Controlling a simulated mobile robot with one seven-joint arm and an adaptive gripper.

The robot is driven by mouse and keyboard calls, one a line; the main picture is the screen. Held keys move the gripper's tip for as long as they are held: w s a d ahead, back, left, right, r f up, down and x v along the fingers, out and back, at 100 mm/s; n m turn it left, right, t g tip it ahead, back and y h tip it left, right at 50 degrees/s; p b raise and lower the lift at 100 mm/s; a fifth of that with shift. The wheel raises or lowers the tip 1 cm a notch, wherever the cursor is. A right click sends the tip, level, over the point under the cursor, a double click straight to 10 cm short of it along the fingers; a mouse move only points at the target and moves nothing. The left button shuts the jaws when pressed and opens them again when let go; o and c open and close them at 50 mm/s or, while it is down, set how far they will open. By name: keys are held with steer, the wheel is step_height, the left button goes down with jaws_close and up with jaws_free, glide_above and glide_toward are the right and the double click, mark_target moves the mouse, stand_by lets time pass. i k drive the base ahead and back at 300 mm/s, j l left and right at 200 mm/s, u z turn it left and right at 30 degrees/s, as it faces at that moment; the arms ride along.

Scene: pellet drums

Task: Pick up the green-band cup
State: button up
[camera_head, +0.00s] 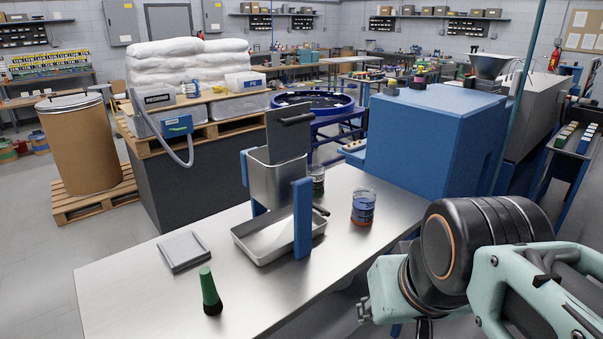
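A clear cup with a blue band or blue contents (363,207) stands upright on the steel table, right of the dosing stand. A second cup (318,182) stands behind the stand, partly hidden; its band colour is too small to tell. No cup shows a clearly green band. A dark cone-shaped item with a green upper part (210,291) stands near the table's front; it does not look like a cup. My arm reaches in at the lower right, apart from the cups. My gripper's fingers are not in view.
The steel table (130,290) carries a metal hopper (277,180) between blue posts, with a tray (262,246) below, and a flat grey plate (184,251). A blue cabinet (430,140) stands behind the right side. The table's front left is mostly clear.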

mark_target(317, 171)
steer(key=i+l+u, duration=0.1)
steer(key=l, duration=0.25)
steer(key=i+l+u, duration=0.1)
steer(key=i+l, duration=0.15)
steer(key=i+l+u, duration=0.1)
steer(key=l, duration=0.4)
steer(key=i+l+u, duration=0.1)
steer(key=l, duration=0.3)
steer(key=i+l+u, duration=0.1)
steer(key=i+l, duration=0.15)
steer(key=i+l+u, duration=0.1)
steer(key=l, duration=0.35)
steer(key=i+l+u, duration=0.15)
steer(key=i+l, duration=0.45)
steer(key=l, duration=0.15)
